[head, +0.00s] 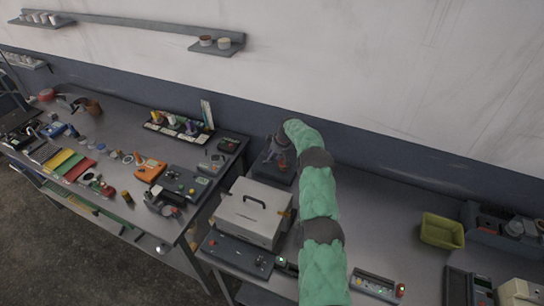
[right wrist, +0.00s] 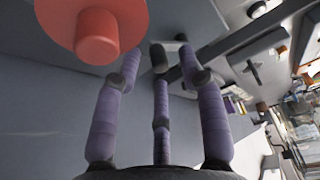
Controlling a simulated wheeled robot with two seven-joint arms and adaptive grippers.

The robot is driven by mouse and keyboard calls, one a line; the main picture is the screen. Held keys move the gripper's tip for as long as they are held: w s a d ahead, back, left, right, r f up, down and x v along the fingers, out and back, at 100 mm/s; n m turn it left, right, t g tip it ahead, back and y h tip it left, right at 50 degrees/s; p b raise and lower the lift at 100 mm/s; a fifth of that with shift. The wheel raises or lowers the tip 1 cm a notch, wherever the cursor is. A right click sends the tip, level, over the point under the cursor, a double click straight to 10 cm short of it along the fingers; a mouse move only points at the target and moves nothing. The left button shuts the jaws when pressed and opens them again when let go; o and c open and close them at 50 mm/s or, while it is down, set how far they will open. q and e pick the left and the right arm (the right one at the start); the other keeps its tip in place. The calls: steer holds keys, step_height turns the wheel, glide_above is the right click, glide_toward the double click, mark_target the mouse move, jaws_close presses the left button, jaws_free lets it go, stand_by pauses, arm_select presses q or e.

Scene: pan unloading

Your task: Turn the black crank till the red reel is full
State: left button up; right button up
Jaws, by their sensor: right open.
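The red reel (right wrist: 92,22) shows large at the upper left of the right wrist view, with a round flange and a stubby hub. In the head view only a small reddish part (head: 282,163) shows on a dark device (head: 268,172) behind the grey case. My right gripper (head: 279,147) is at this device, its arm hiding part of it. In the right wrist view its three purple fingers (right wrist: 166,72) are spread open around a gap beside the reel. The black crank cannot be clearly told from the dark fingertips and grey parts there. My left gripper is not in view.
A grey case with a black handle (head: 251,212) stands just in front of the device. A dark panel (head: 237,255) lies at the bench's front edge. A yellow-green bin (head: 441,231) stands to the right. The left bench (head: 118,192) is crowded; bare bench lies right of my arm.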

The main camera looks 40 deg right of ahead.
steer(key=shift+w+f, duration=0.25)
steer(key=shift+f, duration=0.35)
steer(key=shift+a, duration=0.1)
jaws_close()
